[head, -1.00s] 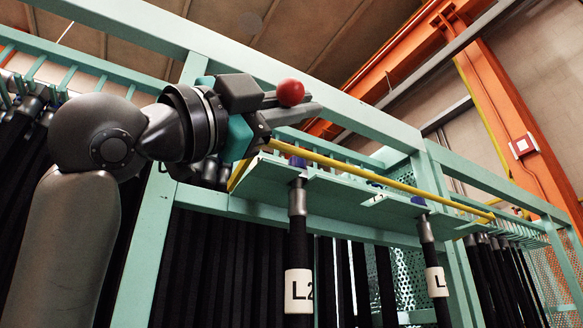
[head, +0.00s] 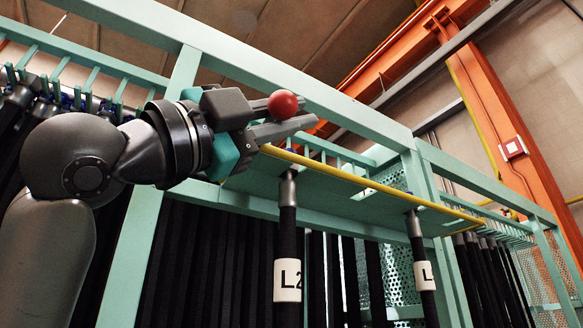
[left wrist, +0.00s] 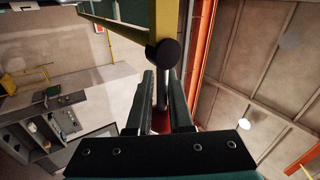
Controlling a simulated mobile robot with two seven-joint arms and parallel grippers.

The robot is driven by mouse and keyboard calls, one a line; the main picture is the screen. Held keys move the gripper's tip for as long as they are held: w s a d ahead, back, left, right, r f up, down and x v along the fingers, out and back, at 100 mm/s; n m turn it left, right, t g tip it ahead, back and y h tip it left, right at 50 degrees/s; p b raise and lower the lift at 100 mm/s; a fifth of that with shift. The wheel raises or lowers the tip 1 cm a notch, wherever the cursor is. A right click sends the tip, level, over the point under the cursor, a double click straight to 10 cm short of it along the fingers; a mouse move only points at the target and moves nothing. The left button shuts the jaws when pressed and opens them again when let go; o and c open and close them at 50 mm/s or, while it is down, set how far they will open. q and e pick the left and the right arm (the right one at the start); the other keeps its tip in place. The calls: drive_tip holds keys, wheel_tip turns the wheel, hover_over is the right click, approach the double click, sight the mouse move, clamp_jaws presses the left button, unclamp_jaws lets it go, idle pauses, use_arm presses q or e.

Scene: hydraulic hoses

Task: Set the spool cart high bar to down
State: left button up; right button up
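The yellow high bar (head: 375,184) runs along the front of the green hose rack, lying close to the shelf edge and sloping down to the right in the head view. Its near end also shows in the left wrist view (left wrist: 166,20), with a dark round end piece. A short grey rod (left wrist: 162,92) comes from there toward a red ball knob (head: 282,103). My right gripper is out of view.
Black hoses with white labels (head: 287,280) hang from the green shelf (head: 330,195) below the bar. A green frame beam (head: 330,100) passes above my left gripper. An orange post (head: 505,130) stands at the right.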

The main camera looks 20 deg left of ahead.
use_arm(q)
drive_tip(key=o, duration=0.4)
drive_tip(key=shift+s+d+f, duration=0.1)
drive_tip(key=shift+d+f, duration=0.05)
drive_tip(key=b+v, duration=0.4)
drive_tip(key=v, duration=1.1)
